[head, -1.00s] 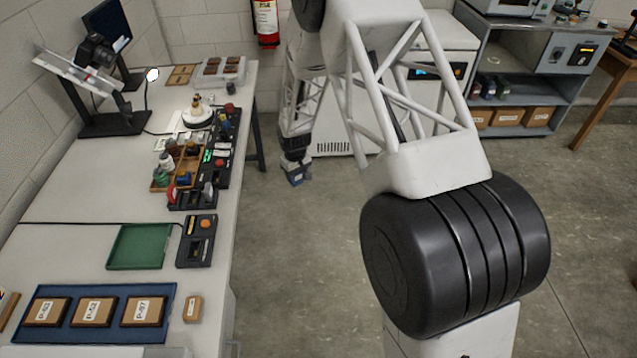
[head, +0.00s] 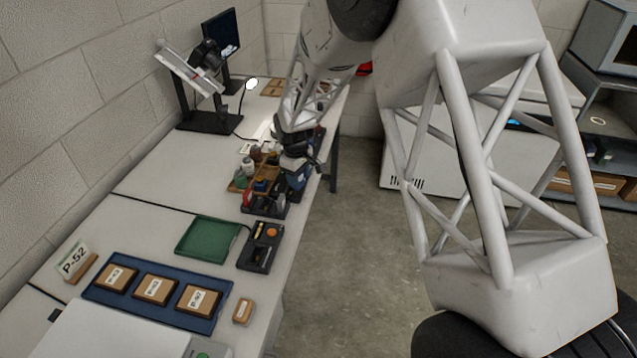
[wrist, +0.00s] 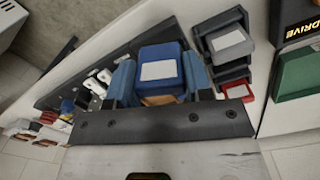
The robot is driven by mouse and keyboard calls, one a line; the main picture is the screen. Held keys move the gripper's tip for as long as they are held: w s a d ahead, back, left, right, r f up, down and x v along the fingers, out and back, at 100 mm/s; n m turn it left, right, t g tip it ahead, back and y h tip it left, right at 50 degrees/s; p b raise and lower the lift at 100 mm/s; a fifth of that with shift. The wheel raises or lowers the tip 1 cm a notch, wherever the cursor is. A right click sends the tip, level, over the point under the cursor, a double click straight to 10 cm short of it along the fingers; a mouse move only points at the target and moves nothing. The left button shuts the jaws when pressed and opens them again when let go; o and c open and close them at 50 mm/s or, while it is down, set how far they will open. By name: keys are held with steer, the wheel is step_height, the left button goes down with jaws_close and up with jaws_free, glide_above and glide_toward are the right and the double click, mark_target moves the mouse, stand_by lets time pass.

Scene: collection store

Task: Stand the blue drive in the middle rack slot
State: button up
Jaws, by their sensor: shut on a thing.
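The blue drive (wrist: 162,62), with a white label on its face, is between the two blue fingers of my gripper (wrist: 160,84) in the wrist view. My gripper is shut on it. In the head view my gripper (head: 294,164) is low over the right part of the bench, beside the dark rack (head: 264,207). The wrist view shows dark rack-like parts (wrist: 221,22) right of the drive, with a grey labelled drive (wrist: 231,42) and a red one (wrist: 240,92) there. I cannot make out the middle slot or whether the blue drive touches the rack.
A wooden tray with small bottles (head: 246,168) stands left of my gripper. A green tray (head: 207,238), a dark box with an orange button (head: 262,246) and a blue tray of labelled boxes (head: 130,307) lie nearer. A monitor (head: 221,36) stands at the back.

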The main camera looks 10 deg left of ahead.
steer(key=s+a+r+n, duration=0.2)
steer(key=s+a+n, duration=0.2)
steer(key=s+a, duration=0.3)
steer(key=shift+a+r, duration=0.15)
steer(key=shift+a, duration=1)
steer(key=shift+f, duration=2.9)
steer(key=shift+f, duration=0.6)
steer(key=o, duration=0.7)
steer(key=shift+c, duration=0.2)
steer(key=shift+r, duration=0.15)
